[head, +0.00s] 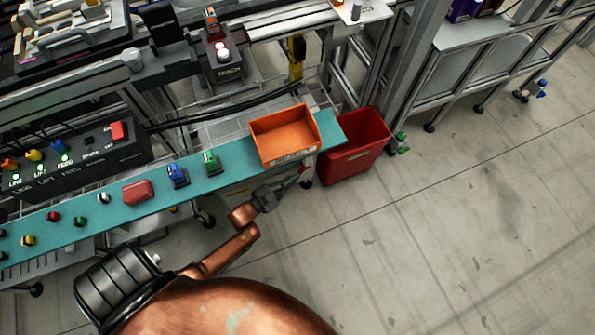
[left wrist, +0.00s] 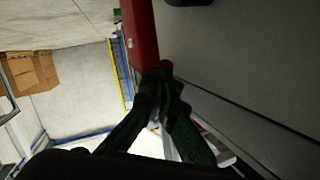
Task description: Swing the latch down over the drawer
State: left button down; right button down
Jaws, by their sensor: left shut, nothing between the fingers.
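My left gripper (head: 290,184) is beside the front edge of the teal worktop, just below the orange bin and left of the red bin in the head view. In the left wrist view its dark fingers (left wrist: 160,88) are together, with nothing held between them. A red bar (left wrist: 143,35) with a rounded end lies at the fingertips; it may be the latch, and I cannot tell whether the fingers touch it. A plain grey panel (left wrist: 245,50) fills the right of that view; I cannot tell whether it is the drawer front. In the head view the latch and drawer cannot be made out clearly.
An orange bin (head: 285,137) sits on the right end of the teal worktop (head: 120,208), with buttons and knobs along it. A red bin (head: 357,149) stands right of the worktop. The floor (head: 430,240) at the right is clear. The left wrist view shows cardboard boxes (left wrist: 30,72).

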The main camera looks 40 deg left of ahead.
pick_arm(q)
jog(key=w+f, duration=0.1)
jog(key=w+d+f, duration=0.1)
jog(key=f, duration=0.1)
jog(key=shift+w+d, duration=0.2)
dwell(0.3)
dwell(0.5)
